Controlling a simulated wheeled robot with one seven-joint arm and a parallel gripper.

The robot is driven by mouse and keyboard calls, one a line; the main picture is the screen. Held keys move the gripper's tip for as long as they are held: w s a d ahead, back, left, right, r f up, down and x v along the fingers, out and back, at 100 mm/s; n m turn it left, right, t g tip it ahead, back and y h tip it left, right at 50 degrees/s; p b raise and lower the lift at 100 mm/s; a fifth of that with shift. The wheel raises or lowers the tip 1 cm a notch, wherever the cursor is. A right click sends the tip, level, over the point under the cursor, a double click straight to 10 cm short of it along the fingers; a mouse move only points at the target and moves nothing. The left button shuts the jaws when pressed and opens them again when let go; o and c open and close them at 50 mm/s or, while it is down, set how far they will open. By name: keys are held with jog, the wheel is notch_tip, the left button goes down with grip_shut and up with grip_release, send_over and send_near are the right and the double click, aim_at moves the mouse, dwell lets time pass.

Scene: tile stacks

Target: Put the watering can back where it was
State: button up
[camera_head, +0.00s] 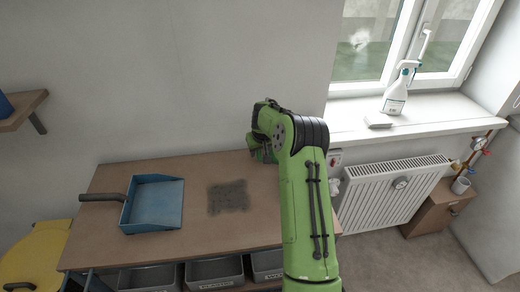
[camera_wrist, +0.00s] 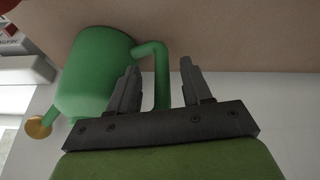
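The green watering can (camera_wrist: 92,72) fills the left of the wrist view, its brass-coloured spout end (camera_wrist: 38,127) at lower left. Its handle (camera_wrist: 161,72) passes between the two fingers of my gripper (camera_wrist: 160,82). The fingers are apart, with a visible gap on each side of the handle, so my gripper is open around it. In the head view my green arm hides the can and the fingers. I cannot tell what the can rests on. A dark square patch (camera_head: 228,197) lies bare on the wooden bench (camera_head: 200,167).
A blue dustpan (camera_head: 153,205) with a dark handle lies on the bench left of the patch. Grey bins (camera_head: 214,272) sit below. A radiator (camera_head: 392,198) and a sill (camera_head: 425,117) with a spray bottle (camera_head: 400,88) are to the right. The bench around the patch is clear.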

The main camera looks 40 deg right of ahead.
jog(key=v, duration=1.3)
jog(key=s+a+r+n, duration=0.1)
jog(key=s+a+r, duration=0.45)
jog(key=a, duration=0.25)
jog(key=s+a+r+n, duration=0.1)
jog(key=s+a+r, duration=0.45)
jog(key=a, duration=0.25)
jog(key=s+a+f, duration=0.1)
jog(key=s+a, duration=0.2)
jog(key=s, duration=0.3)
jog(key=s+a+t+y, duration=0.1)
jog(key=s+a, duration=0.1)
jog(key=s, duration=0.5)
jog(key=s+a+f+n+y, duration=0.1)
jog(key=s+a, duration=0.2)
jog(key=s, duration=0.4)
jog(key=shift+a+f+p, duration=0.3)
jog(key=shift+a+p, duration=0.05)
jog(key=shift+s, duration=0.15)
